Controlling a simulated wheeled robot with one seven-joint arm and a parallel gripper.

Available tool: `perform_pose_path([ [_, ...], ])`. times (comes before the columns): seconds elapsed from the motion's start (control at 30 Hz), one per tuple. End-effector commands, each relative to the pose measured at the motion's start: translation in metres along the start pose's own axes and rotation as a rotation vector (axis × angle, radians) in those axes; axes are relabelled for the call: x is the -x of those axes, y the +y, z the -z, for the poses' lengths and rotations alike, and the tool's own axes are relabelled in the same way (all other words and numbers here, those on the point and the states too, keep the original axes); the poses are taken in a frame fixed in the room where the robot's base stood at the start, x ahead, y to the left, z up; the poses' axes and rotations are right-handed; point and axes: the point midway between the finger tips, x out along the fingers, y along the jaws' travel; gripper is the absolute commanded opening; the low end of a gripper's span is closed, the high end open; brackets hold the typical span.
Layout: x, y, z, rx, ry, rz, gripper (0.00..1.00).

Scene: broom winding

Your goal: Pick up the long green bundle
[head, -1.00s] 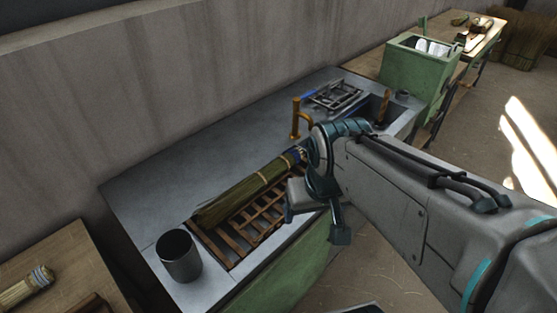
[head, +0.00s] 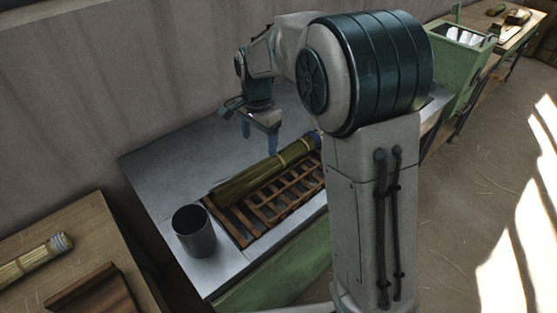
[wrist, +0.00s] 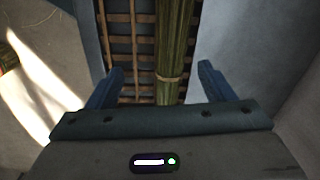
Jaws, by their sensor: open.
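The long green bundle (head: 264,171) lies along a brown slatted wooden rack on the grey counter, with a light tie around it. Its right end is partly hidden behind my arm in the head view. My gripper (head: 259,142) is open, pointing down, above the counter at the bundle's far side. In the wrist view the bundle (wrist: 175,50) runs lengthwise between my two blue fingers (wrist: 161,76), with the tie just beyond the gripper body. The fingers are apart from it on both sides, and nothing is held.
The slatted rack (head: 240,232) lies under and beside the bundle. A grey metal cup (head: 193,232) stands at its left end. A wooden table (head: 85,235) with another tied bundle (head: 35,256) is at the left. A green bin (head: 462,68) stands at the back right.

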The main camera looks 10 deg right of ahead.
Motion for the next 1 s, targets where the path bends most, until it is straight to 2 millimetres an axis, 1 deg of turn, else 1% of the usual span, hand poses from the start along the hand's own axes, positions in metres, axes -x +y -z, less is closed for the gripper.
perform_pose_path([
  [0.03,-0.01,-0.011,-0.001,-0.027,-0.004,-0.01,0.75],
  [0.1,-0.018,-0.021,-0.002,-0.064,-0.007,-0.018,0.75],
  [0.27,-0.03,-0.034,-0.003,-0.112,-0.009,-0.029,0.75],
  [0.37,-0.04,-0.035,-0.004,-0.12,-0.011,-0.033,0.75],
  [0.6,-0.086,-0.033,-0.004,-0.121,-0.011,-0.035,0.75],
  [0.7,-0.102,-0.033,-0.004,-0.12,-0.011,-0.034,0.75],
  [0.8,-0.112,-0.032,-0.005,-0.119,-0.011,-0.033,0.75],
  [0.97,-0.121,-0.031,-0.005,-0.119,-0.01,-0.032,0.75],
  [1.0,-0.126,-0.03,-0.006,-0.119,-0.011,-0.033,0.75],
])
